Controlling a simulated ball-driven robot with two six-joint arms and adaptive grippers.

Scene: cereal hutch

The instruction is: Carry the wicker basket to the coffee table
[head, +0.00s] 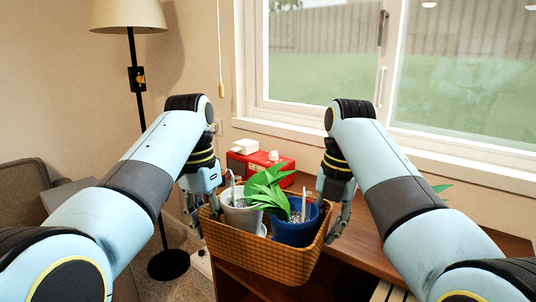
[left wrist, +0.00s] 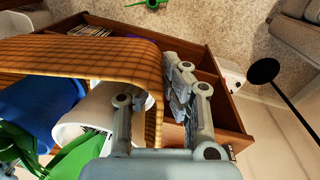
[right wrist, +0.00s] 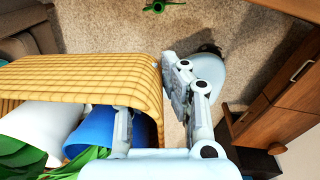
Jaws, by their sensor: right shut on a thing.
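The wicker basket (head: 262,256) is a woven tan box in front of me, roughly level, in front of a wooden cabinet. It holds a white pot (head: 238,215) and a blue pot (head: 295,232) with green leaves. My left gripper (head: 208,215) is shut on the basket's left end wall, one finger inside and one outside; the wall also shows in the left wrist view (left wrist: 100,60). My right gripper (head: 330,215) is shut on the right end wall in the same way; this wall also shows in the right wrist view (right wrist: 90,80). I cannot make out a coffee table.
The wooden cabinet top (head: 370,225) lies beyond and right of the basket, under the window. A red box (head: 262,172) with a white item stands on it at the back. A floor lamp (head: 130,30) stands at the left. A grey-brown sofa (head: 25,190) is at the far left.

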